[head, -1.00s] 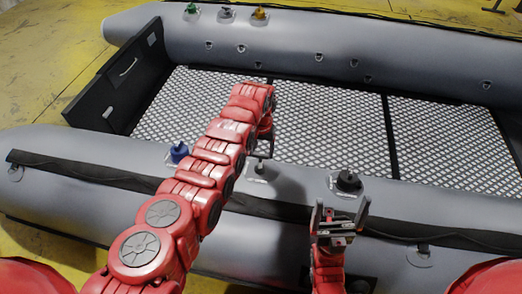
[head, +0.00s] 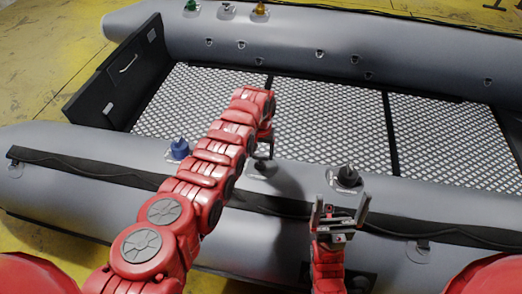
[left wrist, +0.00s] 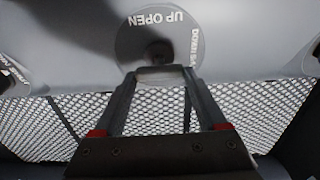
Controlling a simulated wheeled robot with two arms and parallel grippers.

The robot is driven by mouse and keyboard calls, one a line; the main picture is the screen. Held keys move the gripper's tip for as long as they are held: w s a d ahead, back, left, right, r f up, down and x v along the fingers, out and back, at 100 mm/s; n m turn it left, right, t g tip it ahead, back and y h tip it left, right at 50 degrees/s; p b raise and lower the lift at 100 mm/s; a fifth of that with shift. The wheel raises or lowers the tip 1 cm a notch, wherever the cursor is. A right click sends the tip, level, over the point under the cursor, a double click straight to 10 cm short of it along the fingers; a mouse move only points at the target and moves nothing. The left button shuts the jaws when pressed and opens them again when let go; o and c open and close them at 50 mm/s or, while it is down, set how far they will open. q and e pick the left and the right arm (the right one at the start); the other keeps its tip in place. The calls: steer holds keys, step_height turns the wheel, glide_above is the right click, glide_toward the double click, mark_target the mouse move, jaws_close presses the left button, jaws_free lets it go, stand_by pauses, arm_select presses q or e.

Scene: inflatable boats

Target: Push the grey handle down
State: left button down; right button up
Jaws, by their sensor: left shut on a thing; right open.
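The grey handle (left wrist: 158,49) stands on a round disc (left wrist: 140,28) marked "UP OPEN" on the boat's near tube; its "DOWN" label is partly cut off. In the head view its disc (head: 262,170) shows just below my left gripper (head: 263,150), and the handle itself is mostly covered. In the left wrist view my left gripper (left wrist: 166,74) has its fingertips together at the handle, shut on it. My right gripper (head: 339,208) is open and empty, in front of a black handle (head: 348,174).
A blue handle (head: 180,148) stands left of my left arm on the near tube (head: 100,155). Green (head: 190,6) and yellow (head: 261,10) handles sit on the far tube. The boat's mesh floor (head: 320,120) is clear.

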mark_target(260, 155)
arm_select(q)
steer(key=shift+c, duration=1.3)
jaws_free()
steer(key=shift+s+f, duration=0.15)
steer(key=shift+f, duration=0.05)
steer(key=shift+o, duration=1.3)
steer(key=shift+r, duration=0.5)
step_height(260, 155, up, 16)
steer(key=p, duration=0.3)
steer(key=shift+r+p, duration=0.2)
steer(key=shift+p, duration=0.15)
steer(key=shift+w+f, duration=0.1)
steer(key=shift+w, duration=0.1)
